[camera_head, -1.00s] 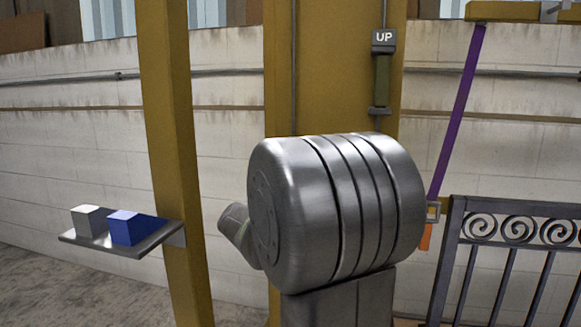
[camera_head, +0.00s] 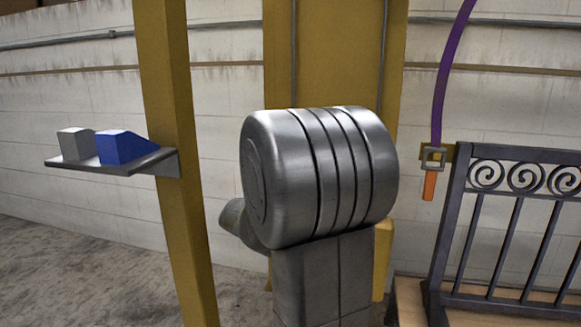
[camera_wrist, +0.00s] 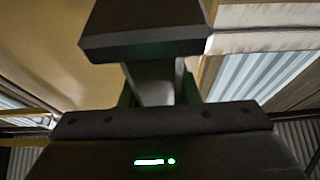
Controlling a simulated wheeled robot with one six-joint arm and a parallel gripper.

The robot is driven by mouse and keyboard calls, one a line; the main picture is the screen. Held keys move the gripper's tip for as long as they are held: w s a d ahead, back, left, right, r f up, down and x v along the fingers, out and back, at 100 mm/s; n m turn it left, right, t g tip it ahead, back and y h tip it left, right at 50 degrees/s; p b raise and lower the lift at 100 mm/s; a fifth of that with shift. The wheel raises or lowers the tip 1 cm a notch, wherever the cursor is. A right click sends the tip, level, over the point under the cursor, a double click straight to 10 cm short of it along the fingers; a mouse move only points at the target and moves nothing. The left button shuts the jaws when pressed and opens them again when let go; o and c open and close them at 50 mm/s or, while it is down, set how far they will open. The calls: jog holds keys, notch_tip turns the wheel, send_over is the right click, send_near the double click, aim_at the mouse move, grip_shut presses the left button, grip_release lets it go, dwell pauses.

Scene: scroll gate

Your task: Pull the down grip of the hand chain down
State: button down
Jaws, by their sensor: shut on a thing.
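In the wrist view my gripper (camera_wrist: 160,95) is shut on the down grip, whose dark end block (camera_wrist: 145,30) stands out above it. The grip's middle is largely covered by my gripper. In the head view my arm hides both my gripper and the down grip. The left run of the hand chain (camera_head: 294,60) goes down behind my arm in front of the yellow post (camera_head: 335,50). The right run (camera_head: 384,50) shows bare, and the UP grip is out of view.
A small shelf (camera_head: 70,164) with a grey block (camera_head: 75,143) and a blue wedge (camera_head: 122,148) is on the left post (camera_head: 165,100). At right are a dark metal gate (camera_head: 510,225), a purple strap (camera_head: 448,75) and an orange tab (camera_head: 429,186).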

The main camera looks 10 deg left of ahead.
jog(key=shift+f, duration=0.45)
jog(key=c, duration=1.1)
grip_release()
jog(key=shift+r, duration=0.1)
jog(key=shift+s, duration=0.1)
jog(key=p+v, duration=0.1)
jog(key=v, duration=1.2)
jog(key=shift+s+p, duration=0.3)
jog(key=shift+p, duration=0.05)
